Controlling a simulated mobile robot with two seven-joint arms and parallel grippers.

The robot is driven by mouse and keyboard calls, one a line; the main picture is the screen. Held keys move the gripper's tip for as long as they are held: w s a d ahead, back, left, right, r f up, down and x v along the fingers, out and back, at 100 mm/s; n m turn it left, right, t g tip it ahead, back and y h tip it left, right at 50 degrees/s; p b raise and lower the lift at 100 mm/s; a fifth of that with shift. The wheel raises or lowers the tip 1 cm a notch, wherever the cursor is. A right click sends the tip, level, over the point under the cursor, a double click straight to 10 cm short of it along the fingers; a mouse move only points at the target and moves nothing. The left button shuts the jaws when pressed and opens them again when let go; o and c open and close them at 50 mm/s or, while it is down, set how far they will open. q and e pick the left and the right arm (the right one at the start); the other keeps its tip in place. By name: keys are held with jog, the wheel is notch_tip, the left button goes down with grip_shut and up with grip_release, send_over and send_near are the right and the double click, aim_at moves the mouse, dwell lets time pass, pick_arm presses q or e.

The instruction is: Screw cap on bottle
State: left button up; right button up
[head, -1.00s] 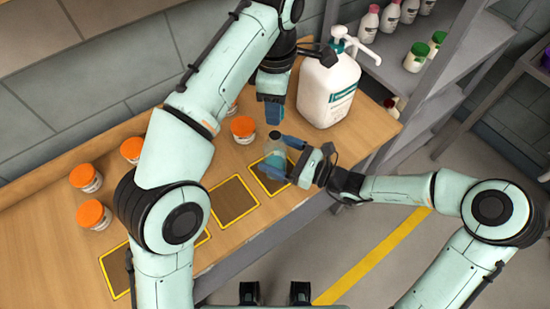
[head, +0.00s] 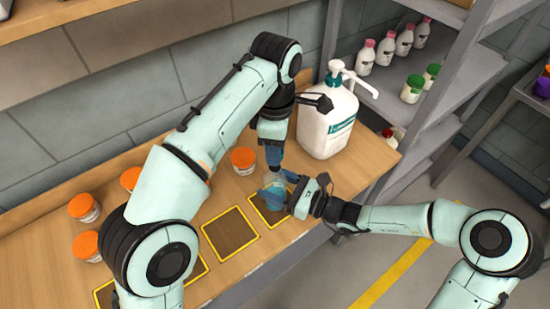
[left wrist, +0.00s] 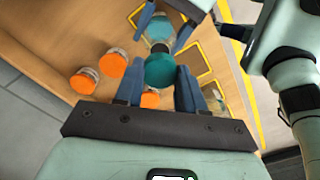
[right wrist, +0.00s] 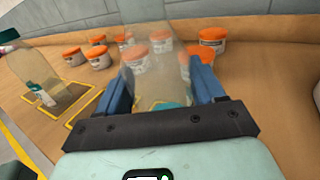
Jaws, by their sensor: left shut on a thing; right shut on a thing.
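My left gripper (head: 273,163) points down above the right end of the wooden counter, shut on a teal cap (left wrist: 160,72). My right gripper (head: 279,184) comes in from the right just below it, shut on a clear bottle (right wrist: 152,75). The bottle stands upright between the right fingers in the right wrist view, its top near the picture's upper edge. In the left wrist view the cap overlaps the bottle (left wrist: 158,30). I cannot tell whether they touch. The bottle is mostly hidden by the grippers in the head view.
Several orange-lidded jars (head: 243,160) stand on the counter. Yellow-edged brown mats (head: 230,236) line its front. Another bottle (right wrist: 38,75) stands at the left in the right wrist view. A large white pump jug (head: 327,120) stands close behind the grippers. A grey shelf (head: 400,105) is at right.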

pick_arm(q)
jog(key=shift+f, duration=1.2)
jog(key=shift+f, duration=0.9)
jog(key=shift+f, duration=0.55)
